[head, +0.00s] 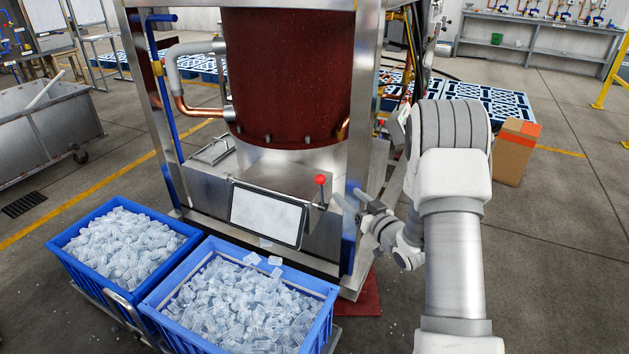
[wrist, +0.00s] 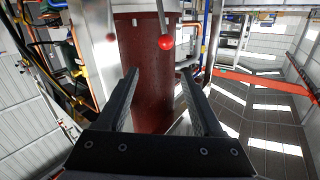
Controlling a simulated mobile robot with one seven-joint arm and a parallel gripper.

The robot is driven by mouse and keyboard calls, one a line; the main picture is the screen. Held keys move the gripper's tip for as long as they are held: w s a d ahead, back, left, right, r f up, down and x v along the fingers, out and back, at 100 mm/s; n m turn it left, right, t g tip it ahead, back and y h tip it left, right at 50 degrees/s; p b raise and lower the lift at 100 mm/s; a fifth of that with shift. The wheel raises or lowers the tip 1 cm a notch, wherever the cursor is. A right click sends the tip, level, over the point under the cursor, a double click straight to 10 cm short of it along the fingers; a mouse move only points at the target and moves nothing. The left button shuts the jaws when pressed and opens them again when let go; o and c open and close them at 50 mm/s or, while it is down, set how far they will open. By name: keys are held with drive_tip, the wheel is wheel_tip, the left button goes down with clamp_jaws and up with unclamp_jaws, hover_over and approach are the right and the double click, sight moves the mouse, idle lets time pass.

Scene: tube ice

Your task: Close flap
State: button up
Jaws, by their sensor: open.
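The flap (head: 268,215) is a pale rectangular panel with a dark frame on the front of the ice machine, below the dark red cylinder. It is tilted outward over the near blue crate's back edge, and a few ice pieces lie just below it. A lever with a red ball knob (head: 320,180) stands at its right end; the knob also shows in the wrist view (wrist: 166,42), beyond the fingertips. My gripper (head: 357,199) is to the right of the knob, near the machine's right front post, apart from the knob. In the wrist view its fingers (wrist: 159,75) are open and empty.
The near blue crate (head: 150,308) and the left blue crate (head: 62,262) are full of tube ice, in front of the machine. The steel front post (head: 364,110) stands close to my gripper. A cardboard box (head: 512,155) is behind my arm.

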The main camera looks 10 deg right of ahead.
drive_tip(key=w+a+f+b, duration=0.1)
drive_tip(key=w+a, duration=0.2)
drive_tip(key=w, duration=0.4)
drive_tip(key=w+a+f+y+b, duration=0.1)
drive_tip(key=w+a, duration=0.3)
drive_tip(key=w, duration=0.4)
drive_tip(key=shift+w+b, duration=0.2)
drive_tip(key=shift+b, duration=0.25)
drive_tip(key=shift+f, duration=0.1)
clamp_jaws()
idle(0.9)
